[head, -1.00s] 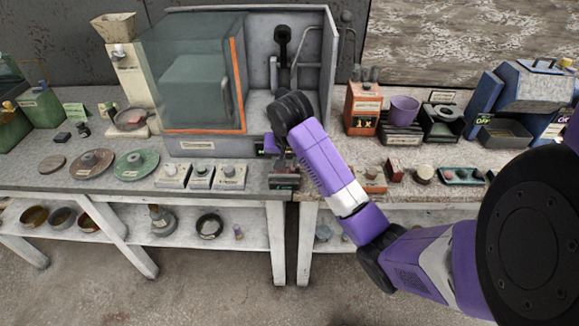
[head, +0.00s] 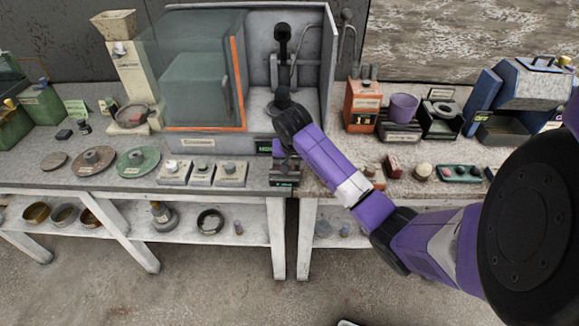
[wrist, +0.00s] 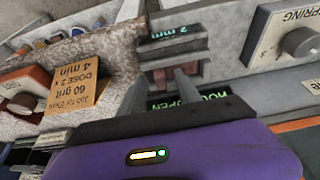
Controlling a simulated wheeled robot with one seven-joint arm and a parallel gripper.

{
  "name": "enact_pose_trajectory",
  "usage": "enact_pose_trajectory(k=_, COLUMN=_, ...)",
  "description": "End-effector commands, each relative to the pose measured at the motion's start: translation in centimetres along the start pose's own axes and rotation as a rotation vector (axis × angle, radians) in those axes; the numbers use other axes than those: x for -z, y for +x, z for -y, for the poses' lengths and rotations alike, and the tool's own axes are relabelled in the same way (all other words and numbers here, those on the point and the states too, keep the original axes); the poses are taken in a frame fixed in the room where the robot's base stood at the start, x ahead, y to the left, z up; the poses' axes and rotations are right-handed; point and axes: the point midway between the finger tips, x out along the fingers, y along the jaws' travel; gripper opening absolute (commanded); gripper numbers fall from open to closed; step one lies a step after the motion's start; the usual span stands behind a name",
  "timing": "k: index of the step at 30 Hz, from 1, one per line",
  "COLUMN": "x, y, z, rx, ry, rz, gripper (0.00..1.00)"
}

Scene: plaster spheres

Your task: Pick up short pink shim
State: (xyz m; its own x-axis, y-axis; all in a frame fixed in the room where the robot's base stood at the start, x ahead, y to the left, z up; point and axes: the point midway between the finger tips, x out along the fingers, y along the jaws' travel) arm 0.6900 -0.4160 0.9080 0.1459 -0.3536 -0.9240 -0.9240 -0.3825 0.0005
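A dull reddish-pink piece (wrist: 160,80), which may be the short pink shim, shows in the wrist view at a dark grey block (wrist: 178,42) with a green "2 mm" display. My gripper (wrist: 160,88) is open, its two grey fingers apart on either side of that piece. I cannot tell whether the fingers touch it. In the head view the dark block (head: 284,180) sits at the bench's front edge, and my wrist and arm hide most of the gripper and the shim.
Grey knob boxes (head: 231,174) stand left of the block. A glass-fronted cabinet (head: 204,82) stands behind. On the right bench are an orange box (head: 362,106), a purple cup (head: 403,108) and a green tray (head: 460,174). An orange card (wrist: 76,87) is near my gripper.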

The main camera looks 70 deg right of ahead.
Motion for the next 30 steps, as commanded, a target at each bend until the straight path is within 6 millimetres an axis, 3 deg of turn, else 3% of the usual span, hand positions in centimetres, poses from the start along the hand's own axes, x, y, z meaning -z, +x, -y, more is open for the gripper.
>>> enact_pose_trajectory(k=3, x=0.0, y=0.0, z=0.0, rx=0.000, ry=0.000, rz=0.000, gripper=0.36)
enact_pose_trajectory(k=9, x=0.0, y=0.0, z=0.0, rx=0.000, ry=0.000, rz=0.000, gripper=0.00)
enact_pose_trajectory(k=23, x=0.2, y=-0.4, z=0.1, rx=0.001, ry=0.000, rz=-0.001, gripper=0.00)
enact_pose_trajectory(k=30, x=1.2, y=-2.9, z=0.1, rx=0.003, ry=0.000, rz=-0.004, gripper=0.00)
